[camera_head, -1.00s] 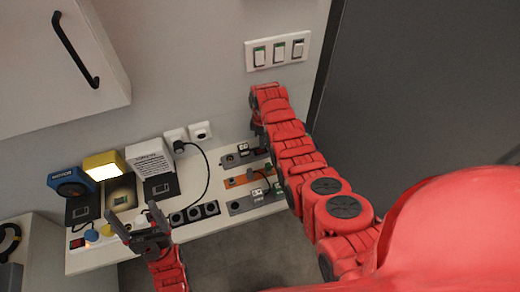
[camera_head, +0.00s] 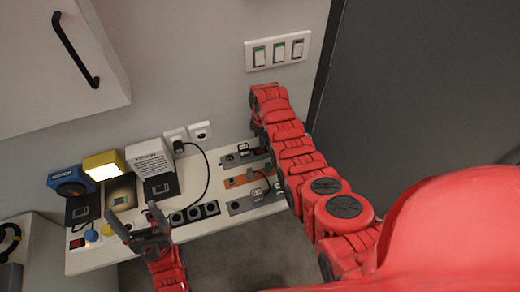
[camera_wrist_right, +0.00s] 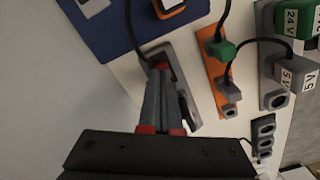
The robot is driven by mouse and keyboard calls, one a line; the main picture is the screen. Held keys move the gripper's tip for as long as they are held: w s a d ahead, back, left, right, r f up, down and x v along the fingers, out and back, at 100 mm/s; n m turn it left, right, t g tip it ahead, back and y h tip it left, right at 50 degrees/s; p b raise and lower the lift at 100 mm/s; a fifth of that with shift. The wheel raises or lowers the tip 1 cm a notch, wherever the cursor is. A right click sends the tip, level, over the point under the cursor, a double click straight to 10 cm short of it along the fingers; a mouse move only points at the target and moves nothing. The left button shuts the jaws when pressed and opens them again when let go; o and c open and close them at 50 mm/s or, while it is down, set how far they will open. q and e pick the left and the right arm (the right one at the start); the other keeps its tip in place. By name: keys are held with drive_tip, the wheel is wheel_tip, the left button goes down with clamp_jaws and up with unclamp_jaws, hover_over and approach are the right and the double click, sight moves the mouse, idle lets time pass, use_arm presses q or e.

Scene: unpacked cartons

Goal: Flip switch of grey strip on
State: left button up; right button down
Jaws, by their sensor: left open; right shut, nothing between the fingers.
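A grey strip (camera_head: 231,160) lies on the white board at its back right, behind an orange strip. In the right wrist view the same grey strip (camera_wrist_right: 188,104) is partly covered by my right gripper (camera_wrist_right: 163,74). The fingers are shut and empty, with their tips over or against the strip near a small red part; contact and the switch's position cannot be told. My right gripper is hidden in the head view. A second grey strip (camera_head: 241,206) lies at the front, with plugs in it. My left gripper (camera_head: 135,218) is open and empty over the board's front left.
An orange strip (camera_head: 237,182) lies between the grey strips. A black socket strip (camera_head: 194,215) is in the middle front. Lamps and a white box (camera_head: 150,158) stand on the left. Cables cross the board (camera_wrist_right: 132,75). Wall switches (camera_head: 278,50) are above.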

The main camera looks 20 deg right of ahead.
drive_tip(key=shift+s+f+b, duration=0.1)
drive_tip(key=shift+f+b, duration=0.7)
drive_tip(key=shift+f, duration=0.2)
idle(0.3)
drive_tip(key=shift+r, duration=0.1)
drive_tip(key=shift+r+p, duration=0.55)
drive_tip(key=shift+r, duration=0.15)
wheel_tip(320, 180, up, 2)
drive_tip(key=shift+r+p, duration=0.15)
drive_tip(key=shift+p, duration=0.4)
wheel_tip(320, 180, up, 2)
drive_tip(key=shift+r+p, duration=0.1)
drive_tip(key=shift+p, duration=0.3)
drive_tip(key=shift+r, duration=0.5)
